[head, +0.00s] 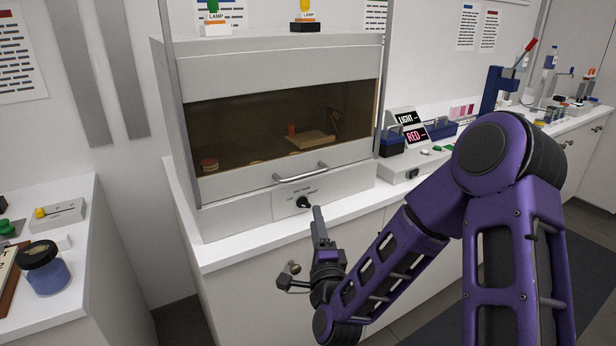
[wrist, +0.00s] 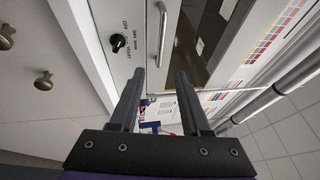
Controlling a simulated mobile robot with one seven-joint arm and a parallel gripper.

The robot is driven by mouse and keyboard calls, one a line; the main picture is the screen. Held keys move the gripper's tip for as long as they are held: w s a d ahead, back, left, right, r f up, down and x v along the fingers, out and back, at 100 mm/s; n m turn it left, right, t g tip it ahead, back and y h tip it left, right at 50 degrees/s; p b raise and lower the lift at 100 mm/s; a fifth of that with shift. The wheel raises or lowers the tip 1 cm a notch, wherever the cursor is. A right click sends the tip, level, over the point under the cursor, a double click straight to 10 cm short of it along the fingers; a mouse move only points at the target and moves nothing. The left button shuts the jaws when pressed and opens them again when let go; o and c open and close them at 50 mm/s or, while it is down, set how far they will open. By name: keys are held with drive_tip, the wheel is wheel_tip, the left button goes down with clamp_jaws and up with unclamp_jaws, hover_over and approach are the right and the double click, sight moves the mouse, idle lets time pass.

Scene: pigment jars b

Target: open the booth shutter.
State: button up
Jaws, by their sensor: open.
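The booth shutter (head: 240,135) is a brown tinted pane across the front of the grey booth, and it is down. Its bar handle (head: 300,172) is on the lower edge; the handle also shows in the wrist view (wrist: 162,35), beyond the fingertips. My gripper (head: 318,212) is in front of and below the handle, near the counter's front edge. In the wrist view my gripper (wrist: 160,76) has its two fingers apart with nothing between them. The fingers are apart from the handle.
A black rotary knob (head: 303,202) is on the panel below the handle, close to my fingertips. Cabinet knobs (wrist: 43,81) stick out of the front below. Lamps (head: 304,20) stand on the booth.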

sight(307, 175)
drive_tip(key=p+x, duration=0.1)
drive_tip(key=x, duration=1.6)
drive_tip(key=shift+w+r, duration=0.1)
drive_tip(key=shift+w, duration=0.05)
clamp_jaws()
idle(0.7)
